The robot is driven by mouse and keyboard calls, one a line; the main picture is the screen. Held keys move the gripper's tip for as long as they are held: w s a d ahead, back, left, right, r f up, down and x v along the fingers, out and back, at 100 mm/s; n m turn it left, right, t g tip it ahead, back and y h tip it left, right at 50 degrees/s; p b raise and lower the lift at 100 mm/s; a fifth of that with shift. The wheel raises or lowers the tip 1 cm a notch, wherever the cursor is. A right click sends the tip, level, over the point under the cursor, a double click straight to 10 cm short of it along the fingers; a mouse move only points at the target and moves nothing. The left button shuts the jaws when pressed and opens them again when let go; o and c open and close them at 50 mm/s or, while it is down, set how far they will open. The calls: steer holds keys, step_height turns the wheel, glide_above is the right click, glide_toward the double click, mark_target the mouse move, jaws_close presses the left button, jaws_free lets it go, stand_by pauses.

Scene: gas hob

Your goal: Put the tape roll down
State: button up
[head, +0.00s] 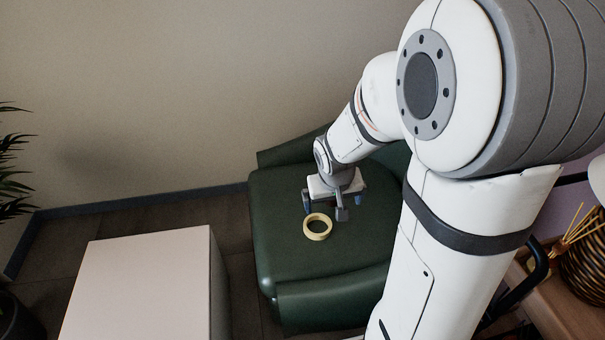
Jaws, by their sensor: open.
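A yellowish tape roll (317,227) lies flat on the seat of a dark green armchair (285,262), its hole showing from above. My gripper (324,210) is just behind and above the roll, pointing down with its two fingers spread. The fingers look close to the far side of the roll, but I cannot tell whether one touches it. Nothing shows held between them. My arm hides the right part of the chair.
A pale box-like table (140,282) stands at the left front, apart from the chair. A wooden surface with a woven vase (588,268) and sticks is at the right. A plant (12,165) stands at the left edge. The wall is behind the chair.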

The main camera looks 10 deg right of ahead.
steer(key=t+y+b, duration=0.1)
glide_toward(317, 226)
steer(key=shift+w+f+t+b, duration=0.3)
steer(key=shift+w+f+b, duration=0.2)
steer(key=shift+b, duration=0.6)
step_height(317, 226, down, 5)
steer(key=b, duration=0.4)
steer(key=shift+w+r, duration=0.15)
steer(key=shift+r, duration=0.05)
steer(key=shift+w+f, duration=0.15)
steer(key=shift+f, duration=0.1)
steer(key=shift+r, duration=0.15)
steer(key=shift+c, duration=0.2)
steer(key=c, duration=0.9)
